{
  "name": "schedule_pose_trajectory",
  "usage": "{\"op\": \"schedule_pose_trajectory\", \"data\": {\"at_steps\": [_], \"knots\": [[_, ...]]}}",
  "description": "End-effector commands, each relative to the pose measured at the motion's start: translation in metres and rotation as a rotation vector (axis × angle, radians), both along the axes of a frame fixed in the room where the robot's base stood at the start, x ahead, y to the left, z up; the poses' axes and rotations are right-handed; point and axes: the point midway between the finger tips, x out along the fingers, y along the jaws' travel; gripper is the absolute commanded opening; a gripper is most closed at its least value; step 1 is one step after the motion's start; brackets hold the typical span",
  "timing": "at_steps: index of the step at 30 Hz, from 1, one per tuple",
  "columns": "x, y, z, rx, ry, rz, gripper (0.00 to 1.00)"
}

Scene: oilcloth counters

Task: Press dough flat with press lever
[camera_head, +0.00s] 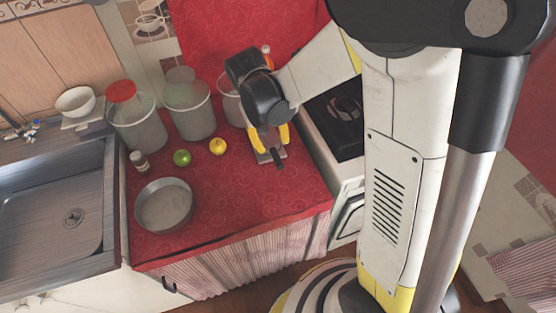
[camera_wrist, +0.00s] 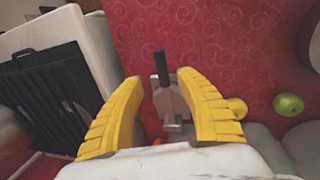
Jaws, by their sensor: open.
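The press (camera_head: 272,156) is a small grey metal device on the red counter, with a dark lever handle (camera_head: 279,165) pointing toward the counter's front. My gripper (camera_head: 270,146) is above the press, its yellow fingers apart and partly hiding it. In the wrist view my gripper (camera_wrist: 158,77) is open and empty. The press's grey body (camera_wrist: 171,103) shows between the fingers, and its dark handle (camera_wrist: 160,64) reaches out past the fingertips. I cannot tell whether a finger touches the press. I cannot make out any dough.
The red counter (camera_head: 235,190) has a round metal pan (camera_head: 163,205), a green apple (camera_head: 182,158), a yellow fruit (camera_head: 218,147) and a small jar (camera_head: 139,161). Large canisters (camera_head: 188,112) stand behind. A stove (camera_head: 338,125) adjoins on the right, a sink (camera_head: 70,215) on the left.

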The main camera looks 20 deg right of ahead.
Motion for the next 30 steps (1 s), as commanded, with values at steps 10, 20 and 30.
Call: {"op": "schedule_pose_trajectory", "data": {"at_steps": [10, 20, 30], "knots": [[0.0, -0.013, -0.07, 0.002, 0.0, 0.0, 0.43], [0.0, -0.018, -0.094, 0.003, -0.001, 0.002, 0.43], [0.0, -0.018, -0.094, 0.003, -0.001, 0.002, 0.08]]}}
